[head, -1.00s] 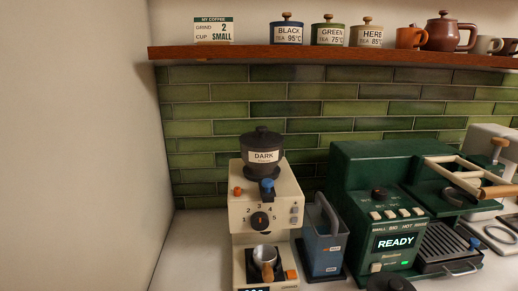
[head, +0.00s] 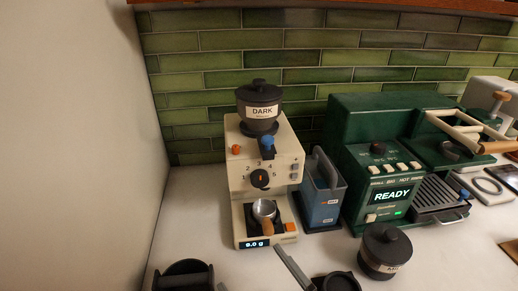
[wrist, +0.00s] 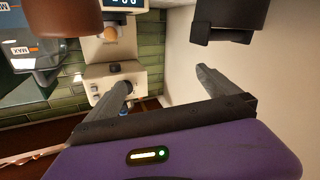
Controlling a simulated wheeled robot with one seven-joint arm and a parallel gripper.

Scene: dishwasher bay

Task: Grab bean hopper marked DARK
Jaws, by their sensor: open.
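The bean hopper marked DARK (head: 258,108) is a black lidded jar with a pale label. It sits upright on top of the cream grinder (head: 262,160) in the head view. The grinder also shows upside down in the wrist view (wrist: 97,78), but the hopper cannot be made out there. My gripper (wrist: 166,80) is open in the wrist view, its two grey fingers spread with nothing held between them. It is apart from the hopper.
Another black lidded hopper (head: 385,252) stands on the counter at front right. A blue water tank (head: 323,203) and green coffee machine (head: 390,160) are close right of the grinder. A wall (head: 70,150) bounds the left. A dark round item (head: 182,272) is at front left.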

